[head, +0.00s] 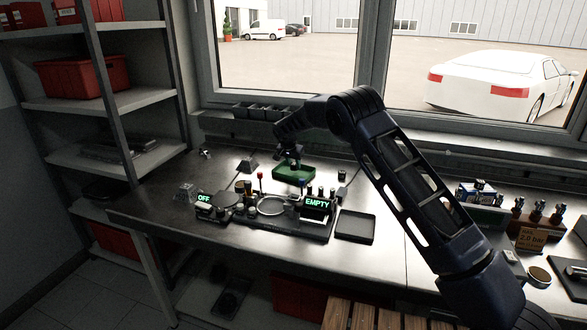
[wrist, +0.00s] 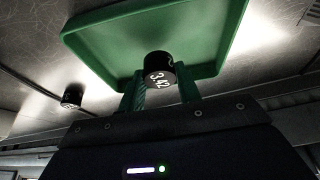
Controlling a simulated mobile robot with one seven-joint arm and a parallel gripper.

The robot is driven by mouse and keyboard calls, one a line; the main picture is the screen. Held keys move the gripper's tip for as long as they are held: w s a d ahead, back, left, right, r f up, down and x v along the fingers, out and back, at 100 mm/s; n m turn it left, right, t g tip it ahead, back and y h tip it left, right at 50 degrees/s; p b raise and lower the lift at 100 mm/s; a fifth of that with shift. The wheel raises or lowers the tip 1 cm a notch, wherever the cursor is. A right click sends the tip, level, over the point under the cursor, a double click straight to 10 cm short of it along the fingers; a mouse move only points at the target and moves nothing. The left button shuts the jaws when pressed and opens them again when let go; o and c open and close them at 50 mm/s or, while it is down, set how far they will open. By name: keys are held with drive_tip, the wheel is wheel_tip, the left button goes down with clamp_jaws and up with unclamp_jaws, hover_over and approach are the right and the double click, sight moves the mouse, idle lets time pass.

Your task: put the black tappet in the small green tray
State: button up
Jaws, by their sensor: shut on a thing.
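My gripper (wrist: 160,88) is shut on the black tappet (wrist: 158,64), a small dark cylinder with the white marking "3.42" on its face in the wrist view. The small green tray (wrist: 95,45) lies behind the tappet in that view. In the head view the green tray (head: 293,179) is on the workbench, and my gripper (head: 290,160) is over it. The tappet is too small and dark to make out there. I cannot tell whether it touches the tray floor.
Another black cylinder (wrist: 72,97) stands on the bench beside the tray. In front of the tray is a fixture with a round plate (head: 275,206) and a display reading "EMPTY" (head: 317,203). A dark flat tray (head: 355,226) lies to its right. Dark bins (head: 265,111) line the window side.

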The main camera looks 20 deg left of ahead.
drive_tip(key=shift+f, duration=1.1)
drive_tip(key=shift+f, duration=0.1)
drive_tip(key=o, duration=1)
drive_tip(key=shift+c, duration=0.2)
